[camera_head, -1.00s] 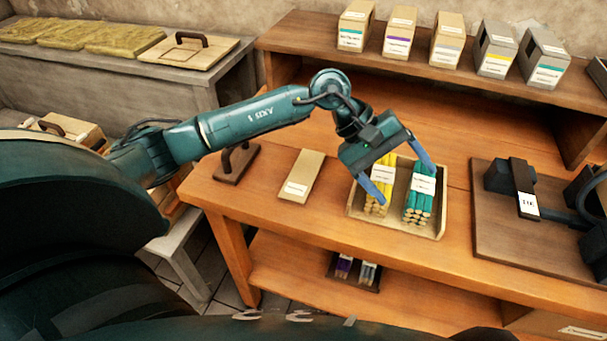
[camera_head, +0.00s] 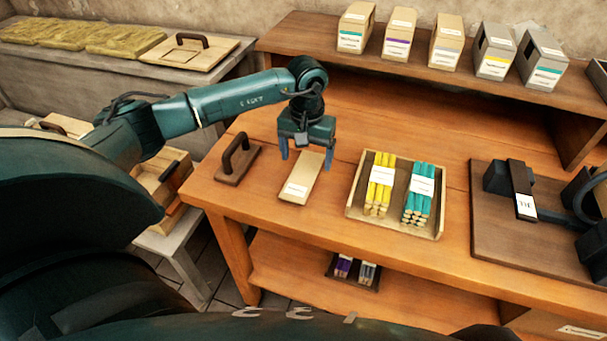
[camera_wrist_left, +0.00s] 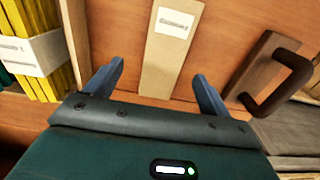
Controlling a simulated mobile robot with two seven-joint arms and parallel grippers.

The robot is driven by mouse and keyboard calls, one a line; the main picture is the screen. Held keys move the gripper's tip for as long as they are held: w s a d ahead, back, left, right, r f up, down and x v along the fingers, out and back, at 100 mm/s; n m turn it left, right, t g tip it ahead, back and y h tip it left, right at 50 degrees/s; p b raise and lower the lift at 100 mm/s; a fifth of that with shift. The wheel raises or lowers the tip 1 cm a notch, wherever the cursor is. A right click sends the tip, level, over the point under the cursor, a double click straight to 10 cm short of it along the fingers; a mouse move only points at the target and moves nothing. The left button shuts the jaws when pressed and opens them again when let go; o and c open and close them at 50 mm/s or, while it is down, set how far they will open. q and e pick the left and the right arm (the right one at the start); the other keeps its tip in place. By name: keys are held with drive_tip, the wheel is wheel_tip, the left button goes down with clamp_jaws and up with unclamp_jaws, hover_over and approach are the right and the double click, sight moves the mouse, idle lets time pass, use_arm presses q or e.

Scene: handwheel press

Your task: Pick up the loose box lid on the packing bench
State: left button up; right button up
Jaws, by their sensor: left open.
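The loose box lid (camera_head: 301,180) is a flat tan rectangle with a white label at its near end. It lies on the packing bench (camera_head: 240,200), left of the pencil tray. My left gripper (camera_head: 306,160) is open above the lid's far end, its fingers to either side of the lid. In the left wrist view the lid (camera_wrist_left: 168,60) runs between the two open fingertips (camera_wrist_left: 158,75). I see no contact between fingers and lid. My right gripper is not in view.
A wooden tray (camera_head: 441,225) with yellow and teal pencil bundles stands right of the lid. A dark-handled wooden block (camera_head: 236,165) lies to its left. A press (camera_head: 520,190) is at the right. Several boxes (camera_head: 447,45) line the back shelf.

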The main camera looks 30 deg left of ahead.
sight(304, 175)
use_arm(q)
drive_tip(key=f, duration=0.3)
drive_tip(key=f+p, duration=0.1)
drive_tip(key=f, duration=0.1)
drive_tip(key=shift+a+f, duration=0.1)
drive_tip(key=shift+a, duration=0.25)
drive_tip(key=shift+c, duration=0.2)
drive_tip(key=c, duration=1)
